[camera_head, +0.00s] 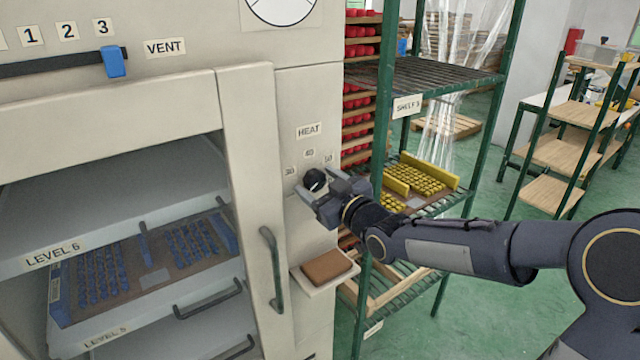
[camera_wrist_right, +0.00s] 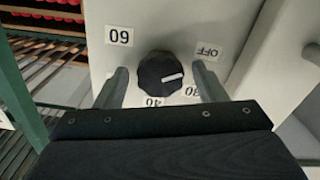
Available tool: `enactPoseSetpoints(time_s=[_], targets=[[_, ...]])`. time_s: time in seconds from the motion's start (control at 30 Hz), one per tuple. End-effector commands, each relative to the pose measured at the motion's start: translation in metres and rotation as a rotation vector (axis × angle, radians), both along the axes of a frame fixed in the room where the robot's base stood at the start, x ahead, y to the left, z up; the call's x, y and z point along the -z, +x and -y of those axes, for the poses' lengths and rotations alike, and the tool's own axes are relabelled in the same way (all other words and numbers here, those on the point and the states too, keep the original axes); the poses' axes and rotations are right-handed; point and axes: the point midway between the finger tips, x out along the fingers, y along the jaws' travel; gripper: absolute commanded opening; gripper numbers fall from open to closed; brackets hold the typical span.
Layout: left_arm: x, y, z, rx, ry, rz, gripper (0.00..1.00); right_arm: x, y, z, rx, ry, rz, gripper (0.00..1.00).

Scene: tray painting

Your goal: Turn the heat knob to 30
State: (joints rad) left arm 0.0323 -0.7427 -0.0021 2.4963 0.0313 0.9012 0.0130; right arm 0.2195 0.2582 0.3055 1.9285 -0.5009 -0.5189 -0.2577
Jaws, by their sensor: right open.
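The heat knob (camera_head: 315,180) is black and round, on the beige panel under the HEAT label (camera_head: 309,131). In the wrist view the knob (camera_wrist_right: 160,78) shows a white pointer line, aimed between the OFF label (camera_wrist_right: 209,51) and the 30 label (camera_wrist_right: 191,91). The 40 label (camera_wrist_right: 153,101) and a 60 label (camera_wrist_right: 119,36) also show around it. My right gripper (camera_head: 322,189) is open at the knob, with one finger on each side. I cannot tell whether the fingers touch it. My left gripper is out of view.
A door handle (camera_head: 272,268) and a small shelf with a brown block (camera_head: 327,265) are near the panel. The green rack (camera_head: 375,110) stands close on the right.

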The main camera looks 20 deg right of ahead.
Motion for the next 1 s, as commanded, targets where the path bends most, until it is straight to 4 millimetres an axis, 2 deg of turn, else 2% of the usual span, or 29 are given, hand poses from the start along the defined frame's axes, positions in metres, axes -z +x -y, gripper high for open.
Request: enactPoseSetpoints(time_s=[0.03,0.3,0.37,0.67,1.0], targets=[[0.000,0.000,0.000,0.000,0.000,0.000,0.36,0.000,0.000,0.000,0.000,0.000,0.000,0.60],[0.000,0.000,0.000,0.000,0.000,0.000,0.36,0.000,0.000,0.000,0.000,0.001,0.000,0.25],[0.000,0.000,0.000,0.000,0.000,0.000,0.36,0.000,0.000,0.000,0.000,0.001,0.000,0.19],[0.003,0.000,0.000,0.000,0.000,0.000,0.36,0.001,0.000,0.000,0.000,0.040,-0.015,0.19],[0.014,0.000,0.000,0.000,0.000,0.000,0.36,0.002,-0.001,0.000,0.000,0.255,-0.092,0.19]])
